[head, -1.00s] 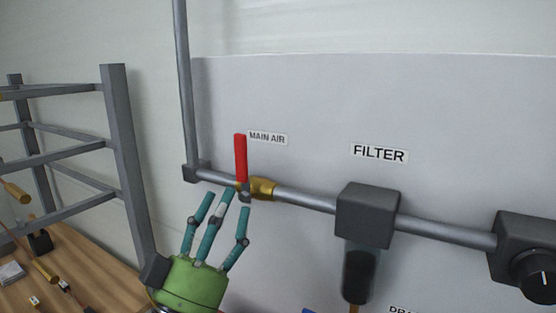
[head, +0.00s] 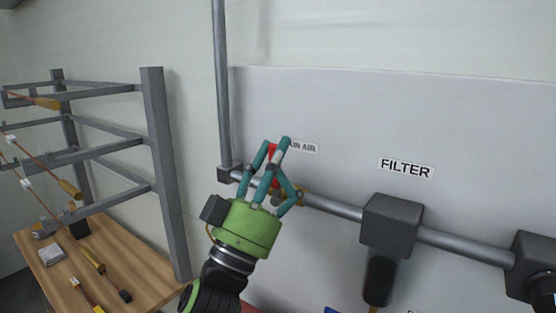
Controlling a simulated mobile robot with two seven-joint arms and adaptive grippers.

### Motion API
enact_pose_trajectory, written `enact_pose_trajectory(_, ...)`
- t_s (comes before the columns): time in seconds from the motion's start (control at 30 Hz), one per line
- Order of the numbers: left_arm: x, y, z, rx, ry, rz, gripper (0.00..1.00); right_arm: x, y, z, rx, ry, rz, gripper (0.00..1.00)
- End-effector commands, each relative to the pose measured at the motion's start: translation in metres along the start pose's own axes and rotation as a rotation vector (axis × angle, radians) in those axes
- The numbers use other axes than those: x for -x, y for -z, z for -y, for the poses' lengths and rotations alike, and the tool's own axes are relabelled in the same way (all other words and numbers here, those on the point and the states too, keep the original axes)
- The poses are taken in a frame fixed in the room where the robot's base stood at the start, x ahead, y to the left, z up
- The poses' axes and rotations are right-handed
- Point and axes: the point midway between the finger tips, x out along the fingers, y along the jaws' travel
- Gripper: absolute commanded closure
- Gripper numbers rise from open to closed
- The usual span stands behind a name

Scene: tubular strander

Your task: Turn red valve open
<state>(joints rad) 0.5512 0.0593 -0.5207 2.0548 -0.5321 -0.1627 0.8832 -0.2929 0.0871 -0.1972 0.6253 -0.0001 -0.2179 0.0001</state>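The red valve handle (head: 273,152) stands upright on the brass valve (head: 303,198) of the grey pipe, beside the MAIN AIR label, which is partly covered. My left gripper (head: 273,145) is raised in front of the handle, its teal fingers bent in around it and hiding most of it. Only a bit of red shows between the fingers. I cannot tell whether the fingers touch or grip the handle. My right gripper is not in the head view.
The pipe (head: 335,208) runs right to the dark filter block (head: 391,224) under the FILTER label (head: 405,168). A grey rack (head: 162,170) stands at the left beside a wooden table (head: 124,254) with tools on it.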

Motion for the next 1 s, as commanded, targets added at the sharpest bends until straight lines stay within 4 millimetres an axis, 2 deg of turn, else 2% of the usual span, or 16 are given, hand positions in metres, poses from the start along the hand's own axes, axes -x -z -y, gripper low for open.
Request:
enact_pose_trajectory(0.03, 0.001, -0.005, 0.003, -0.001, 0.008, 0.013, 0.75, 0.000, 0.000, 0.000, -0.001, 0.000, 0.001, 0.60)
enact_pose_trajectory(0.1, 0.001, -0.006, 0.003, -0.001, 0.008, 0.013, 1.00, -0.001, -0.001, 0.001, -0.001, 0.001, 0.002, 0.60)
enact_pose_trajectory(0.57, 0.001, -0.006, 0.002, -0.023, -0.013, 0.015, 1.00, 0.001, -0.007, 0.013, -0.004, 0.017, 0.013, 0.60)
enact_pose_trajectory(1.0, 0.004, -0.009, -0.016, -0.223, -0.213, 0.018, 1.00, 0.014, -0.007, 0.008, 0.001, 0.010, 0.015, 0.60)
